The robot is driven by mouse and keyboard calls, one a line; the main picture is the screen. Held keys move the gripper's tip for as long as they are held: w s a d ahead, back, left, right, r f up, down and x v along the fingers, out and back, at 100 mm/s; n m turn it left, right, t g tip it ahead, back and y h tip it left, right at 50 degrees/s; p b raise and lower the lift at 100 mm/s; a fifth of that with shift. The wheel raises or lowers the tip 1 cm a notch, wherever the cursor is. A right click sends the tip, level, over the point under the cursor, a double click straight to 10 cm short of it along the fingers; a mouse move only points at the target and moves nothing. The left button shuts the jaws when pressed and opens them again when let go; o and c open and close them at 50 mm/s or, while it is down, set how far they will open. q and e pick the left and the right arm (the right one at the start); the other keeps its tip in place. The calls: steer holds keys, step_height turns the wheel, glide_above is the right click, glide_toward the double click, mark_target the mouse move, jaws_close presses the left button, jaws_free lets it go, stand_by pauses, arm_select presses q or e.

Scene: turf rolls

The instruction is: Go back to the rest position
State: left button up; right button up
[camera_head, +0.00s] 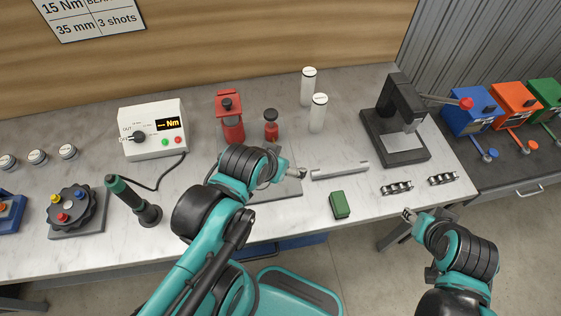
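My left arm reaches in from the lower left. Its gripper (299,173) is over the grey plate (287,187) on the workbench, close to the left end of a metal bar (340,171). The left fingers are small and partly hidden by the wrist, so I cannot tell whether they are open or shut. My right gripper (407,214) is near the bench's front edge, below the metal clips (397,188) in the picture. Its fingers are too small to judge, and nothing clear shows in them.
A green block (340,205) lies between my grippers. A black press (396,125) with a red-knobbed lever stands at right. Floor is free in front.

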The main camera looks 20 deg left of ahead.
steer(key=shift+w, duration=0.1)
step_height(320, 180, down, 7)
steer(key=b, duration=0.7)
